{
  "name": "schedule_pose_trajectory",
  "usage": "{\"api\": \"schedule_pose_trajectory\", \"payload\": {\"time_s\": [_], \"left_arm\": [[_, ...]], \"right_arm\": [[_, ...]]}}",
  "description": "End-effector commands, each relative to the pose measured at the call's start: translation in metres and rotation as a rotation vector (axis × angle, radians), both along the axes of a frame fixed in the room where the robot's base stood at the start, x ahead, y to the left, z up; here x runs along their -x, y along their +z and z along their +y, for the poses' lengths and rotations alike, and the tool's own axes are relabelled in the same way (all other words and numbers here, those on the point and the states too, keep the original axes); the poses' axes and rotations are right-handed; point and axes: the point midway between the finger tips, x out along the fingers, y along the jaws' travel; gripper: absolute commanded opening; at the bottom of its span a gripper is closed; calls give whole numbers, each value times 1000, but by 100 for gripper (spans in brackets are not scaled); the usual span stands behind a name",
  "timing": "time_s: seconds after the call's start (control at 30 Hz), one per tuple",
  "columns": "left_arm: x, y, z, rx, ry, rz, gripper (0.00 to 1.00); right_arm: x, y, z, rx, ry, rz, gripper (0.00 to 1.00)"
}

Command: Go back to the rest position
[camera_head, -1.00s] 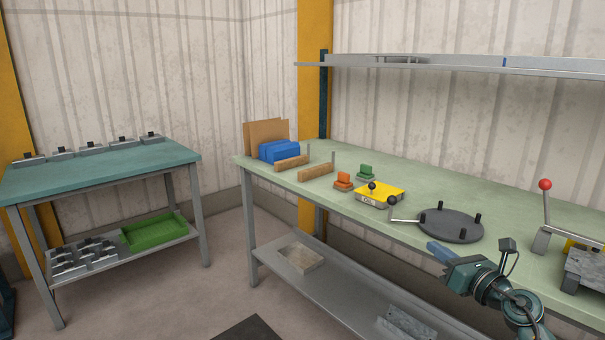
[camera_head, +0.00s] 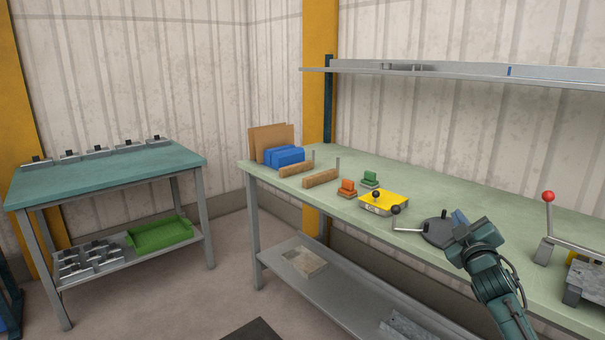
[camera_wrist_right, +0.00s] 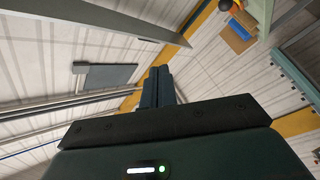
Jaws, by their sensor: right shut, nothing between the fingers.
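My left gripper is not in the head view.
On the bench stand a yellow box with black knobs (camera_head: 382,203), orange and green blocks, wooden strips and blue blocks (camera_head: 284,156). A red-knobbed lever (camera_head: 547,197) stands to the right of my arm. A shelf (camera_head: 460,73) hangs above. A smaller table (camera_head: 110,170) is at left.

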Motion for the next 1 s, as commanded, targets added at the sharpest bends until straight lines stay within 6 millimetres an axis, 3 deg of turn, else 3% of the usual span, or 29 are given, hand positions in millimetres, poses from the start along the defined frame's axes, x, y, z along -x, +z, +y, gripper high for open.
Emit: {"api": "schedule_pose_trajectory", "payload": {"time_s": [0.23,0.3,0.47,0.57,0.67,0.8,1.0], "left_arm": [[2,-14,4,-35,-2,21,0],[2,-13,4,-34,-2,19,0],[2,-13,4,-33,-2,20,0],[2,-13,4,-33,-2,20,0],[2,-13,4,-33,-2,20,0],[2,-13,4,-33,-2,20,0],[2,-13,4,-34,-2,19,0]], "right_arm": [[-2,-42,1,-534,25,155,0],[14,-74,17,-525,40,197,0],[51,-131,50,-530,75,280,0],[84,-171,74,-544,99,345,0],[129,-213,102,-567,126,422,0],[212,-265,145,-625,162,543,0],[325,-299,191,-726,185,688,0]]}}
